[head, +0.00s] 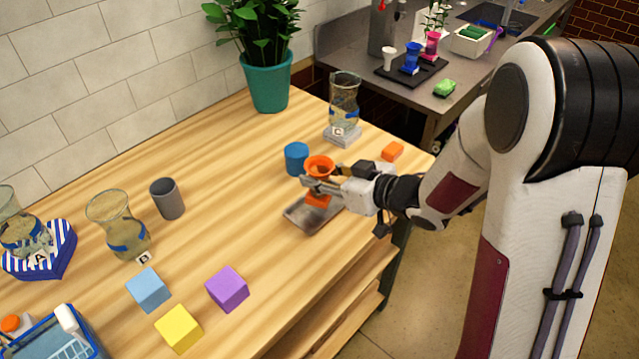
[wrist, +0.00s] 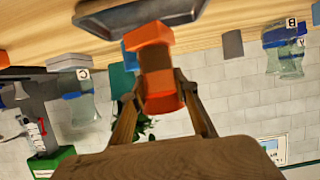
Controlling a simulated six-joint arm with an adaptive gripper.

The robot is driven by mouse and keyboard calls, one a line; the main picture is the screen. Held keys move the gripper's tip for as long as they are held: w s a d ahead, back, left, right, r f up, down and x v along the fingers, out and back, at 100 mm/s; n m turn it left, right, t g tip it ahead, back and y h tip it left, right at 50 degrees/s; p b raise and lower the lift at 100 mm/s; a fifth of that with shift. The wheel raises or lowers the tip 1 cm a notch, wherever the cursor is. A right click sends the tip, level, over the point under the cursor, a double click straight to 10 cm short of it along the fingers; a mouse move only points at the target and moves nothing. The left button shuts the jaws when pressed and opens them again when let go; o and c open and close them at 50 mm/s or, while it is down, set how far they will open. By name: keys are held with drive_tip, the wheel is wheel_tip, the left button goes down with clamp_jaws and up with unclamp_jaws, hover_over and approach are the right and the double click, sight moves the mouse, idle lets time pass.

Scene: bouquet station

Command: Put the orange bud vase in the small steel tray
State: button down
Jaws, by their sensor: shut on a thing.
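The orange bud vase (head: 319,164) is upright, with its flared rim up. My gripper (head: 322,185) is shut on its narrow middle; the fingers hide part of it. In the wrist view the vase (wrist: 150,35) shows between the two fingertips (wrist: 158,85), upside down in the picture. The small steel tray (head: 298,216) lies on the wooden table near its right edge, and the vase's base appears over it. The tray also shows at the top of the wrist view (wrist: 185,12). I cannot tell whether the base touches the tray.
A blue cup (head: 296,158) stands close behind the vase. A glass vase on a grey block (head: 343,136) and an orange block (head: 393,151) are farther back. Blue (head: 148,289), yellow (head: 179,328) and purple (head: 227,289) cubes lie at the front left. The table's edge is right of the tray.

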drive_tip(key=shift+f, duration=1.3)
drive_tip(key=shift+f, duration=0.15)
drive_tip(key=c, duration=1.6)
unclamp_jaws()
drive_tip(key=shift+o, duration=0.2)
drive_tip(key=shift+s+d, duration=0.1)
drive_tip(key=shift+v, duration=0.8)
drive_tip(key=v, duration=1)
drive_tip(key=shift+s, duration=0.1)
